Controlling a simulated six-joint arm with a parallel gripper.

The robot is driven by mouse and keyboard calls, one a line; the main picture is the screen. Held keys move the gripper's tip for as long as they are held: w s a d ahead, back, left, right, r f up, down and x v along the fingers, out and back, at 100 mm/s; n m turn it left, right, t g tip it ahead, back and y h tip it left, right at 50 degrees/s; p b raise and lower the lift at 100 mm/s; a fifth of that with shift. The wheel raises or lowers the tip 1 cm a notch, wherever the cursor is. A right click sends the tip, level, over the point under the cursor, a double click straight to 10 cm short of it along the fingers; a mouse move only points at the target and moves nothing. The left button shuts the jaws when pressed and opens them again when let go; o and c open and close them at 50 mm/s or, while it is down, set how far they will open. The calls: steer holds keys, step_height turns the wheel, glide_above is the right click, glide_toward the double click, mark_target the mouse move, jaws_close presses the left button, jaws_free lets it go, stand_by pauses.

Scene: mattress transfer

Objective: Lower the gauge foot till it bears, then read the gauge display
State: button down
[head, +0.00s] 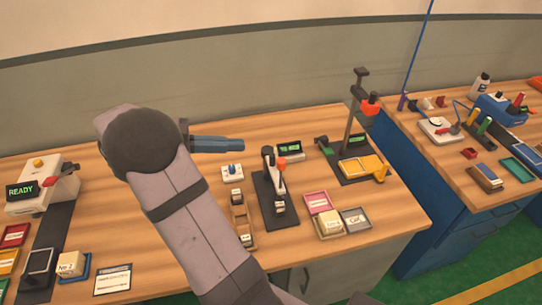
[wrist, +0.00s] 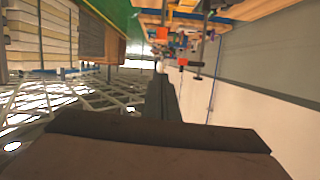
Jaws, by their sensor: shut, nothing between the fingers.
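The gauge stand (head: 354,115) has a tall dark post on a black base near the bench's right end, with an orange-red head (head: 370,106) on its upper part. Its foot is too small to make out. A small green-lit display (head: 354,139) sits beside the post; its figures are too small to read. In the wrist view, which is upside down, the orange-red head (wrist: 182,61) shows far off. My gripper (wrist: 160,78) is shut and empty, well away from the stand. My arm's elbow fills the left middle of the head view, and the fingers are not clear there.
A lever device (head: 272,180) stands left of the gauge, with another display (head: 289,148) behind it. A READY box (head: 38,190) is at far left. A gap separates the second bench (head: 450,165) at right.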

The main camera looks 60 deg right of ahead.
steer(key=shift+s+r+n, duration=0.1)
steer(key=shift+s+n, duration=0.05)
steer(key=shift+n, duration=0.15)
steer(key=s+d+f+p, duration=0.4)
steer(key=s+d+f, duration=0.2)
steer(key=shift+s+d+f, duration=0.25)
steer(key=shift+s+d, duration=0.15)
stand_by(0.5)
step_height(320, 180, down, 3)
steer(key=shift+r+b, duration=0.1)
steer(key=shift+b, duration=0.25)
